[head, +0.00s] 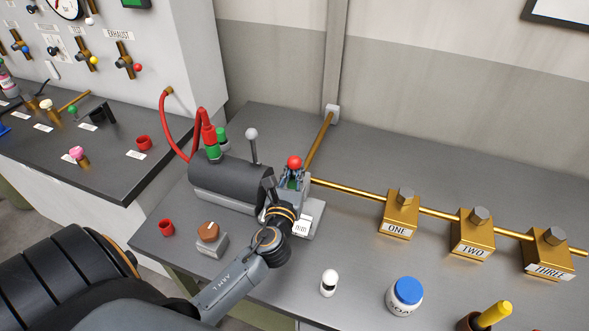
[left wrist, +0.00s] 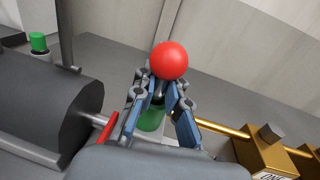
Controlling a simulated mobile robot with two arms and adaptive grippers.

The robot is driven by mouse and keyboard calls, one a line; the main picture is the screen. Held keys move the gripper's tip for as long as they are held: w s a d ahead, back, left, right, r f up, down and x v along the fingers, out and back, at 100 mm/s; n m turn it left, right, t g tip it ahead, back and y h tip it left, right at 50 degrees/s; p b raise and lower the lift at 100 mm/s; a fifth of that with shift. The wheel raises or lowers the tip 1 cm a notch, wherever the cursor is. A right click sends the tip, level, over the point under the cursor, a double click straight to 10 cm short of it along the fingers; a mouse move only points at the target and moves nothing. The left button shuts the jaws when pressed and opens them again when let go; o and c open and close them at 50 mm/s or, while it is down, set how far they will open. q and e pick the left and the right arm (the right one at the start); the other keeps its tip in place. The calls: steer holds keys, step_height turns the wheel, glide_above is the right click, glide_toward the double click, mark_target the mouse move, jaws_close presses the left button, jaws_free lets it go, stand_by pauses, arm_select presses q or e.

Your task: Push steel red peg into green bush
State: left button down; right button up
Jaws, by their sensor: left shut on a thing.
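The red peg (head: 294,162) shows as a red ball head at the right end of the dark cylinder. In the left wrist view the red ball (left wrist: 169,60) sits above my fingertips, with part of a steel shank below it. My left gripper (head: 291,180) is shut on the peg; its blue-padded fingers (left wrist: 160,88) close around the shank. The green bush (left wrist: 152,120) is directly below, between the fingers. The peg's lower end is hidden, so I cannot tell how deep it sits. My right gripper is not in view.
A dark cylinder (head: 225,182) with a lever (head: 252,145) stands left of the peg. Brass blocks (head: 400,213) on a brass pipe line the right. A white-and-black knob (head: 329,283), a blue-lidded jar (head: 406,296) and a brown button (head: 208,233) stand in front.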

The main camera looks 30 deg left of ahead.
arm_select(q)
steer(key=shift+f+b, duration=0.4)
steer(key=shift+f, duration=0.15)
steer(key=c, duration=1.3)
jaws_free()
steer(key=shift+d, duration=0.1)
steer(key=shift+s+f, duration=0.1)
steer(key=shift+f, duration=0.1)
steer(key=shift+s, duration=0.1)
steer(key=v, duration=1.1)
steer(key=shift+s+d+r, duration=0.2)
steer(key=shift+s+r, duration=0.1)
steer(key=shift+r, duration=0.1)
